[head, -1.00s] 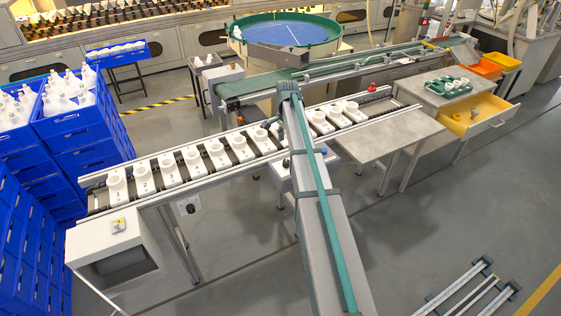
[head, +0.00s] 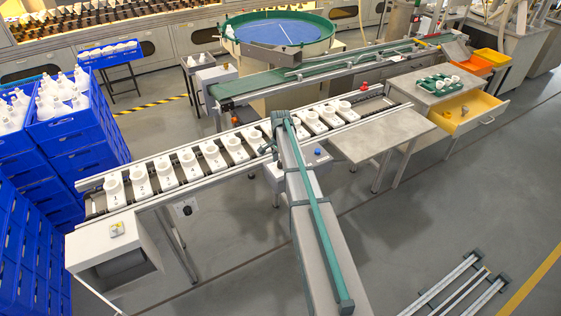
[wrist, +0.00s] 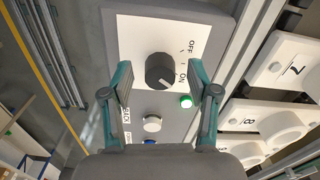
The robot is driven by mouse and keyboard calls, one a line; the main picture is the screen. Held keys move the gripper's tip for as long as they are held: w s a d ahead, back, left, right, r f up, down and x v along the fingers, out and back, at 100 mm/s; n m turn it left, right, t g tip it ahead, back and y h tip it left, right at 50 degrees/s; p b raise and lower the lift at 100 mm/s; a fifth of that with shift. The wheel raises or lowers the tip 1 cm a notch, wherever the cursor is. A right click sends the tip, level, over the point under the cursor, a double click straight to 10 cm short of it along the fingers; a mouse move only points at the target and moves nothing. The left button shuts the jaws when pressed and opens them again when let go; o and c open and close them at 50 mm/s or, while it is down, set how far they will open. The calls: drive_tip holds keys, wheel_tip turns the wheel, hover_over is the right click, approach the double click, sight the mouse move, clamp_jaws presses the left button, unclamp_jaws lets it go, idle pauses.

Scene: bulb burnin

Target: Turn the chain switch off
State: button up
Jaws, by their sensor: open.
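The chain switch is a round black knob (wrist: 160,71) on a white plate in the wrist view, with OFF and ON printed on the plate to its right. The knob's pale pointer line points toward ON. A green lamp (wrist: 186,101) beside ON looks lit. My gripper (wrist: 160,78) is open and empty, with one fingertip on each side of the knob and a gap on both sides. In the head view my arm comes down over a grey control box (head: 312,160) beside the conveyor and hides part of it.
A white button (wrist: 152,124) and a blue button (wrist: 148,142) sit below the knob. The conveyor (head: 215,180) with numbered white carriers runs close alongside. A side table (head: 380,136) stands right of the box. Blue crates (head: 85,140) are stacked at the left.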

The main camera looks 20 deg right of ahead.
clamp_jaws()
drive_tip(key=shift+f+n, duration=0.1)
drive_tip(key=shift+n, duration=0.2)
drive_tip(key=shift+n+b, duration=0.85)
drive_tip(key=shift+n, duration=0.05)
drive_tip(key=n+b, duration=0.2)
drive_tip(key=n, duration=0.2)
drive_tip(key=shift+n, duration=0.3)
drive_tip(key=n+b, duration=0.1)
drive_tip(key=n, duration=0.2)
drive_tip(key=shift+n+b, duration=0.45)
drive_tip(key=shift+n, duration=1.45)
